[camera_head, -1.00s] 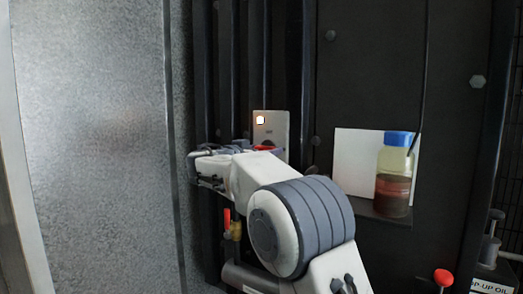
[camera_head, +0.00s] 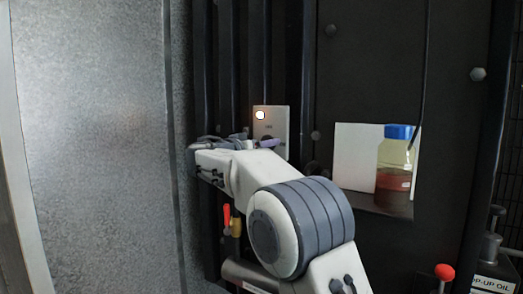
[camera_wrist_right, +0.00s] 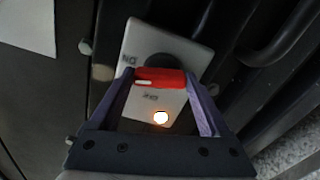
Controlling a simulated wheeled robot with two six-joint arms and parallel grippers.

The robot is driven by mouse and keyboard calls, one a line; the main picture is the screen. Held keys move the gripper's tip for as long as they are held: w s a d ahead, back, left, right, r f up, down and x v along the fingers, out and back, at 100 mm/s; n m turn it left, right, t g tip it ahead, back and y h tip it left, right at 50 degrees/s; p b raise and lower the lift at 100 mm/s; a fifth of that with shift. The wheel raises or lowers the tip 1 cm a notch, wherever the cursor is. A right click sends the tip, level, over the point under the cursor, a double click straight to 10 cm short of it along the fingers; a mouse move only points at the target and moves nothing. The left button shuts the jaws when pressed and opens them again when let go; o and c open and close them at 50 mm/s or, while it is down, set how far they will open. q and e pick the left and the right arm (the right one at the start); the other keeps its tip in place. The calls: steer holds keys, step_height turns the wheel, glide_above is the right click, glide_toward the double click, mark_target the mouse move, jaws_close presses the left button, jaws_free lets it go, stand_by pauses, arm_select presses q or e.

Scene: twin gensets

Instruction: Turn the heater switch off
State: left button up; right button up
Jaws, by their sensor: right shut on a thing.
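The heater switch is a light grey plate (camera_head: 281,118) on the dark panel in the head view, with a lit lamp (camera_head: 260,115) near its top. In the right wrist view the plate (camera_wrist_right: 190,53) appears upside down, with its red handle (camera_wrist_right: 160,77) in front of a black round hub and the lamp (camera_wrist_right: 160,117) glowing orange. My right gripper (camera_wrist_right: 160,78) is shut on the red handle, one finger at each end. In the head view my right gripper (camera_head: 262,143) covers the lower plate and hides the handle. My left gripper is not in view.
A bottle with a blue cap (camera_head: 397,170) stands on a small ledge right of my arm, before a white sheet (camera_head: 355,155). A red-handled valve (camera_head: 226,216) is below my forearm. A red knob (camera_head: 444,272) is at lower right. Dark vertical ribs flank the switch.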

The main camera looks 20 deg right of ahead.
steer(key=shift+n+p, duration=0.55)
steer(key=shift+n, duration=6.85)
steer(key=o, duration=1.2)
steer(key=shift+a, duration=0.15)
steer(key=b+v, duration=0.1)
steer(key=v, duration=0.9)
steer(key=shift+s+a, duration=0.1)
steer(key=shift+s, duration=0.05)
